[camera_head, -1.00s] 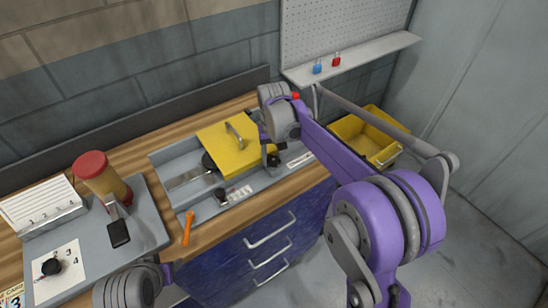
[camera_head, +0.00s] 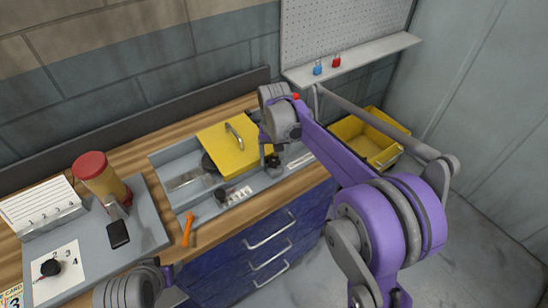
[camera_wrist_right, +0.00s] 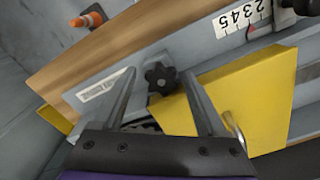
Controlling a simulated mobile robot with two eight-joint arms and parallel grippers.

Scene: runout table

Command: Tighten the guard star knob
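The yellow guard (camera_head: 222,148) with its metal handle lies over the grey machine bed on the bench. In the right wrist view the black star knob (camera_wrist_right: 160,77) sits at the edge of the yellow guard (camera_wrist_right: 245,105). My right gripper (camera_wrist_right: 160,73) is open, its two fingers either side of the knob in that picture. I see no clear contact, and how deep the knob lies between them I cannot tell. In the head view my right wrist partly covers this spot. My left arm shows at the lower left; its fingers are not visible.
A black knob (camera_head: 221,195) stands by a numbered scale (camera_head: 238,194). An orange-handled tool (camera_head: 188,229) lies at the bench front.

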